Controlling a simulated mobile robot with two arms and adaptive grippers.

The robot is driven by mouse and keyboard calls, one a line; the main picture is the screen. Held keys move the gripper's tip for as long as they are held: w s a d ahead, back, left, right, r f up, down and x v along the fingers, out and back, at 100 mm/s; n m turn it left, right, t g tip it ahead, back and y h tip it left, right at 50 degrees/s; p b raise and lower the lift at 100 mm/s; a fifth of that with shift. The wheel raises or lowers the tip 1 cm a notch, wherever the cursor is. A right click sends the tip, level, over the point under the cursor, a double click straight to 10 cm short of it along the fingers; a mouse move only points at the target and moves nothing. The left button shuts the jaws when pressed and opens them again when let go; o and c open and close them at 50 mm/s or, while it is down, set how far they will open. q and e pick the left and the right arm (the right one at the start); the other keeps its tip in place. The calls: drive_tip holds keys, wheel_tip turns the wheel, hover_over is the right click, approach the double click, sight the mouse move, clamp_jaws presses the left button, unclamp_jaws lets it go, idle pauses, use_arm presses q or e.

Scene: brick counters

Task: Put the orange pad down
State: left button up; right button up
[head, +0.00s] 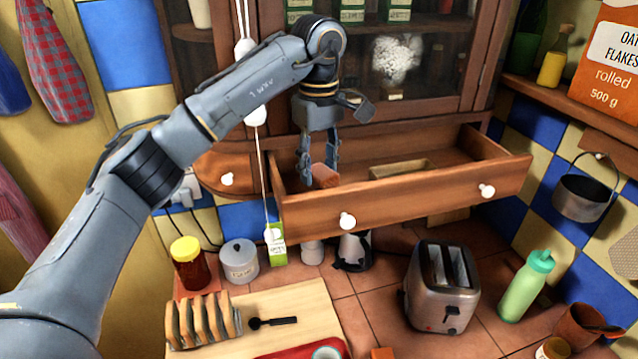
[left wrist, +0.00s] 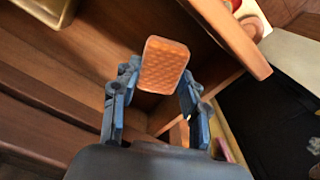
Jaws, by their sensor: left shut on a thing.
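The orange pad (head: 325,177) is between the fingers of my left gripper (head: 318,170), which is shut on it. They are at the left end of the open wooden drawer (head: 420,190), just behind its front panel. In the left wrist view the pad (left wrist: 163,66) shows a textured orange face and stands out past the fingertips of the left gripper (left wrist: 158,88). The drawer's wooden inside lies beyond it. I cannot tell whether the pad touches the drawer floor. My right gripper is not in view.
A pale tray (head: 400,169) lies in the drawer to the right of the pad. A cord (head: 262,170) hangs by the drawer's left end. Below are a toaster (head: 442,287), a green bottle (head: 526,287), a toast rack (head: 204,320) and a red-brown jar (head: 190,265).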

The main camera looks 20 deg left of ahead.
sight(319, 168)
use_arm(q)
drive_tip(key=f+p, duration=0.1)
drive_tip(key=f, duration=0.2)
drive_tip(key=shift+w+f, duration=0.1)
drive_tip(key=shift+w, duration=0.1)
wheel_tip(319, 168, down, 2)
drive_tip(key=shift+w+a+p, duration=0.1)
drive_tip(key=shift+p, duration=0.3)
drive_tip(key=shift+f, duration=0.1)
drive_tip(key=o, duration=1)
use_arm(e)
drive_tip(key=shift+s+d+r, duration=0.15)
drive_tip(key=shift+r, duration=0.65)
